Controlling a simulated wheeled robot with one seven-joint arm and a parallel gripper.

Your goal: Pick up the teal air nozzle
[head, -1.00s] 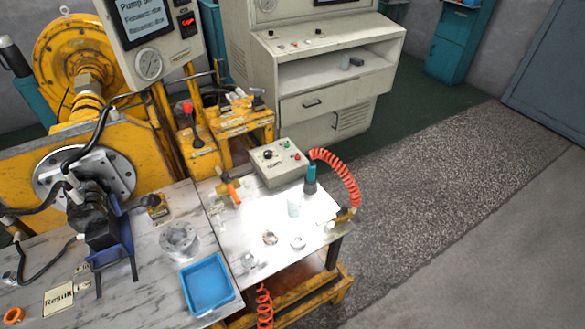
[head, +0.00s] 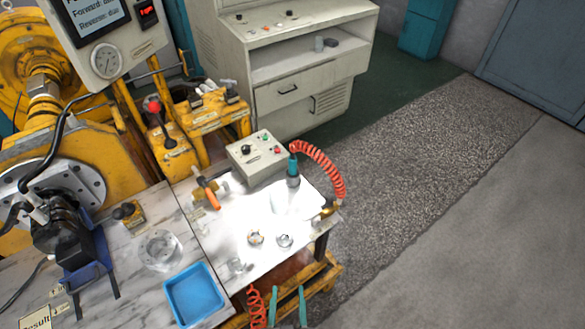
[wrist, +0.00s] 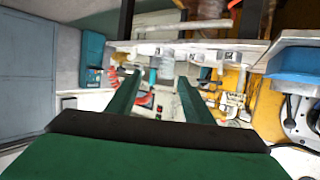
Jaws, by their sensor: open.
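The teal air nozzle (head: 293,167) stands upright near the back right of the white work surface, in front of the grey control box. Its top is teal and its lower part grey, and an orange-red coiled hose runs from beside it to the right. My gripper (head: 288,296) shows at the bottom edge of the head view, two teal fingers apart and empty. It is well in front of the nozzle, near the front edge of the table. In the wrist view my gripper (wrist: 159,80) is open; a small teal shape between the fingers may be the nozzle.
The grey control box (head: 256,158) stands behind the nozzle. The coiled hose (head: 326,168) arches over the table's right edge. An orange-handled tool (head: 208,192), metal rings (head: 255,237) and a blue tray (head: 193,293) lie nearer. Open floor is at the right.

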